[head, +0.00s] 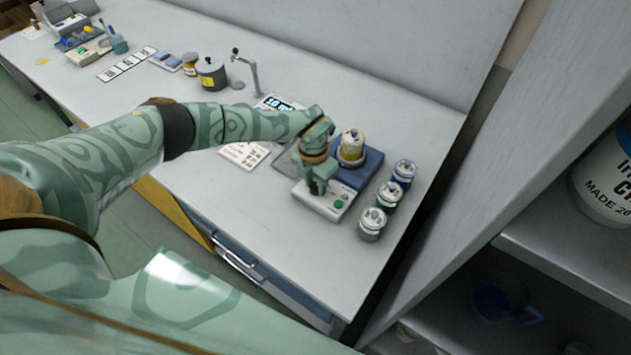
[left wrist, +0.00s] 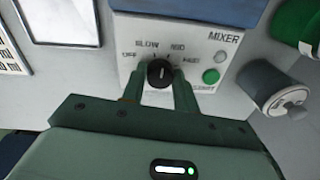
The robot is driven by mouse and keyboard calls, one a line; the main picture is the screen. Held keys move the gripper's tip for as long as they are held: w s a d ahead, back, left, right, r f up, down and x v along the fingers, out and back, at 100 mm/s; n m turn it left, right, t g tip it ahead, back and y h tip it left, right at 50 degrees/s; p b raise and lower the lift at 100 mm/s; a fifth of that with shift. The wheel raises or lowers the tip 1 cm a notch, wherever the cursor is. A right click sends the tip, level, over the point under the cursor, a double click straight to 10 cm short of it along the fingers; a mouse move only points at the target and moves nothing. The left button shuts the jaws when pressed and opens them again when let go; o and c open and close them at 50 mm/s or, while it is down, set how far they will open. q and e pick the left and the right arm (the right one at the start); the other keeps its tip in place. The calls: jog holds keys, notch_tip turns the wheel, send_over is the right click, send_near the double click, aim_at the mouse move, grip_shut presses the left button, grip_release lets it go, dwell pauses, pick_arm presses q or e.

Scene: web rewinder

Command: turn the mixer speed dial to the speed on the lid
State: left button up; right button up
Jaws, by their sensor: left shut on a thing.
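The mixer has a white control panel (head: 325,204) in front of a blue base (head: 366,165). A yellow-and-white can (head: 352,148) stands on the base. Any marking on its lid is too small to read. In the left wrist view the black dial (left wrist: 160,73) sits among the printed words OFF, SLOW, MID and a blurred fourth label. Its white pointer line points about straight up, between SLOW and MID. My left gripper (head: 316,184) is shut on the dial, one finger on each side; its fingers also show in the left wrist view (left wrist: 159,88). My right gripper is not in view.
A green button (left wrist: 211,76) is right of the dial. Three lidded cans, blue (head: 404,174), green (head: 388,196) and grey (head: 373,225), stand right of the mixer near the bench edge. A printed sheet (head: 244,155) lies left. A grey shelf unit (head: 560,262) is at the right.

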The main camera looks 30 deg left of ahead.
pick_arm(q)
jog(key=m, duration=0.6)
jog(key=shift+w+m+b, duration=0.1)
jog(key=shift+m+b, duration=0.2)
jog(key=m, duration=0.6)
jog(key=shift+d+b, duration=0.1)
jog(key=shift+b, duration=0.2)
jog(key=shift+m, duration=0.3)
jog(key=o, duration=1)
jog(key=r+p, duration=0.1)
jog(key=r, duration=1)
jog(key=r+p, duration=0.1)
jog(key=r, duration=0.4)
jog(key=shift+w+r+p, duration=0.2)
jog(key=shift+w+p, duration=0.1)
jog(key=shift+w, duration=0.05)
